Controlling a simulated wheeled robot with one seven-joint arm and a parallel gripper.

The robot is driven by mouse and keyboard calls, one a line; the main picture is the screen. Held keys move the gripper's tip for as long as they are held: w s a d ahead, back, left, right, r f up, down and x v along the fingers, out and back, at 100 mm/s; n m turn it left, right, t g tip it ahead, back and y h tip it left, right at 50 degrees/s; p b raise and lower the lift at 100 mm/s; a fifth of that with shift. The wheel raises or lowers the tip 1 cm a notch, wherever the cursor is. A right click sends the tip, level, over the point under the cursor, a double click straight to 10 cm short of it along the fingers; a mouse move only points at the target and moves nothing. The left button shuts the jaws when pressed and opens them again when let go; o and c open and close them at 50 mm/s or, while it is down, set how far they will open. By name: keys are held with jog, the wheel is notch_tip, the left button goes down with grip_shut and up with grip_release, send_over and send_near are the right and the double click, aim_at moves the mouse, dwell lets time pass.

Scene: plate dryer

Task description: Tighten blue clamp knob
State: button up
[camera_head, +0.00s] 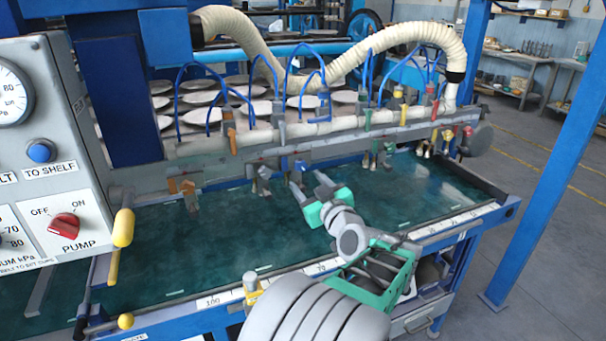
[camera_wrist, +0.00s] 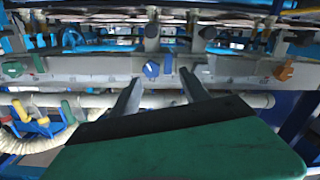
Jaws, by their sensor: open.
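The blue clamp knob (camera_head: 299,165) sits on the long grey bar above the green table, near the middle of the head view. In the wrist view the blue knob (camera_wrist: 151,69) shows on the bar, just beyond my fingertips and between their lines, closer to the left finger. My gripper (camera_head: 307,181), green with grey fingers, is just below and in front of the knob. Its two fingers are spread and empty in the wrist view (camera_wrist: 160,76). I cannot tell whether a finger touches the knob; it looks apart from both.
An orange knob (camera_head: 187,187) sits left along the bar and a green knob (camera_head: 385,148) right. Blue hoses and a cream ribbed hose (camera_head: 415,35) arch above. A pump panel (camera_head: 65,190) stands at left. The green tabletop (camera_head: 180,255) is mostly clear.

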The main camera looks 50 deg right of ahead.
aim_at(302, 166)
jog(key=shift+h, duration=0.3)
jog(key=x, duration=0.2)
jog(key=p+x, duration=0.1)
jog(key=x, duration=0.1)
jog(key=d+x, duration=0.1)
jog(key=x, duration=0.2)
jog(key=shift+s+d+r+p, duration=0.15)
jog(key=shift+s+r+p, duration=0.1)
jog(key=shift+p, duration=0.15)
grip_shut()
